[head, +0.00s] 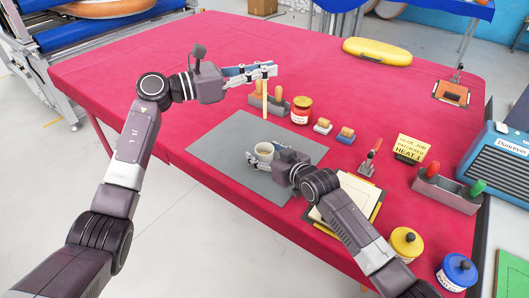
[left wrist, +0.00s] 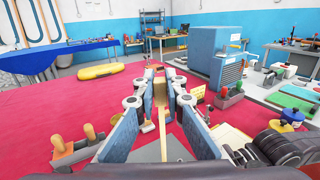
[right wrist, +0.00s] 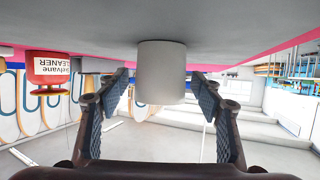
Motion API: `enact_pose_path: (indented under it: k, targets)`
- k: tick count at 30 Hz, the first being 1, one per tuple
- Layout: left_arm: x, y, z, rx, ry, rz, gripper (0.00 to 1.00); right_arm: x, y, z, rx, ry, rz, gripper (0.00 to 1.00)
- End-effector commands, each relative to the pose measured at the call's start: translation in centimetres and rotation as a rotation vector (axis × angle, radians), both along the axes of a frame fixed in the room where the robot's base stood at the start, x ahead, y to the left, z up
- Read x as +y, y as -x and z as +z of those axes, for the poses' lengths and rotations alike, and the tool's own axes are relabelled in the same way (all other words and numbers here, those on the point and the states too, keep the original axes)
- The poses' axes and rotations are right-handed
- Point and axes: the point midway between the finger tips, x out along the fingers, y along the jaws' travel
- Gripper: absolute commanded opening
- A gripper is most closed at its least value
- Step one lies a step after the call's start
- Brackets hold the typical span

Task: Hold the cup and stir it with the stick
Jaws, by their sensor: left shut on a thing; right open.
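The cup (head: 264,152) is pale and stands upright on the grey mat (head: 222,146). It also shows upside down in the right wrist view (right wrist: 161,72), between the two fingers. My right gripper (head: 276,158) is low beside the cup, open, with a finger on either side of it and visible gaps. My left gripper (head: 268,71) is shut on the wooden stick (head: 264,103), which hangs about upright, above and behind the cup in the head view. The stick also shows between the fingers in the left wrist view (left wrist: 161,118).
A red jar (head: 301,111), a wooden holder (head: 284,105) and small stamp-like tools (head: 346,135) stand behind the mat. Papers (head: 345,207), a yellow jar (head: 406,243) and a blue jar (head: 457,271) lie to the right. The red table (head: 215,60) is clear at the back left.

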Motion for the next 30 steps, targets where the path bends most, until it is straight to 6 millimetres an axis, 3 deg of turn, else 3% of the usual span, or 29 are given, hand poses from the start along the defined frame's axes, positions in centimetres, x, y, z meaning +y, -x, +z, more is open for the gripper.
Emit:
enact_pose_path:
  k: [8, 20, 22, 30]
  targets:
    - [0.0, 0.0, 0.0, 0.000, 0.000, 0.000, 0.01, 0.0, 0.0, 0.0, 0.000, 0.000, 0.000, 0.59]
    - [0.0, 0.0, 0.0, 0.000, 0.000, 0.000, 0.01, 0.0, 0.0, 0.0, 0.000, 0.000, 0.000, 0.15]
    - [-0.1, 0.0, -0.1, -0.002, -0.004, 0.000, 0.01, 0.0, 0.0, 0.0, 0.000, -0.001, 0.000, 0.14]
    - [-2.9, 2.1, -4.5, -0.161, -0.238, 0.005, 0.01, 0.0, 0.0, 0.0, 0.000, 0.000, 0.000, 0.14]
